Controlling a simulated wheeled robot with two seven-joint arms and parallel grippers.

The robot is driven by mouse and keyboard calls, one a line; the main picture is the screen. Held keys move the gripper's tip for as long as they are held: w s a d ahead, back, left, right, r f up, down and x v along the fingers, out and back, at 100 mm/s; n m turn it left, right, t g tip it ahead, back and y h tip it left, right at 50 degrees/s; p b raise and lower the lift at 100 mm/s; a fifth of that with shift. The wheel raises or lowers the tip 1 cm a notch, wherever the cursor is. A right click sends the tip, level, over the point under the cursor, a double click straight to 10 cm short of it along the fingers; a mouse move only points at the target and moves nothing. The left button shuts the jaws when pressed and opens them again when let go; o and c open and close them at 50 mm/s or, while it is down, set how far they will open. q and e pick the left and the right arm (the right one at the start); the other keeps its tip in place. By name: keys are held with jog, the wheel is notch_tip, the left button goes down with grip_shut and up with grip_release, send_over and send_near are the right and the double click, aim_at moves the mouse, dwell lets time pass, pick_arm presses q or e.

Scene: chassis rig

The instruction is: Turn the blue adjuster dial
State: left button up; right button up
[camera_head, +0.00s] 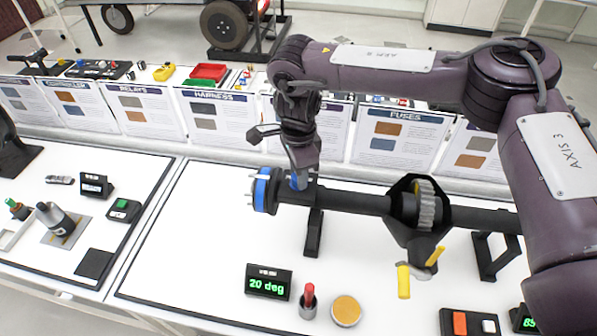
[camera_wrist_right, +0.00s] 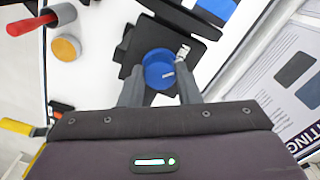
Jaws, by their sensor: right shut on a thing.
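The blue adjuster dial (camera_head: 298,182) sits on top of the dark axle tube, next to its left end. In the right wrist view the round blue dial (camera_wrist_right: 158,68) lies between my fingertips and shows a pale mark on its face. My right gripper (camera_head: 301,170) reaches down from above and is shut on the dial, with one finger on each side; it also shows in the right wrist view (camera_wrist_right: 160,78). The arm hides part of the dial in the head view. A small display (camera_head: 268,284) in front reads "20 deg". My left gripper is not in view.
The axle's blue-rimmed hub (camera_head: 262,190) is just left of the dial. A red-handled tool (camera_head: 309,299) and an orange-topped disc (camera_head: 346,311) stand near the front. Information panels (camera_head: 401,138) line the back. The white bench (camera_head: 190,250) is clear at front left.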

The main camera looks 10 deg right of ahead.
jog(key=shift+w+r+n, duration=0.1)
jog(key=shift+n, duration=1)
jog(key=o, duration=1)
notch_tip(320, 180, up, 8)
jog(key=shift+f+b, duration=0.1)
jog(key=shift+b, duration=0.5)
jog(key=shift+f, duration=0.1)
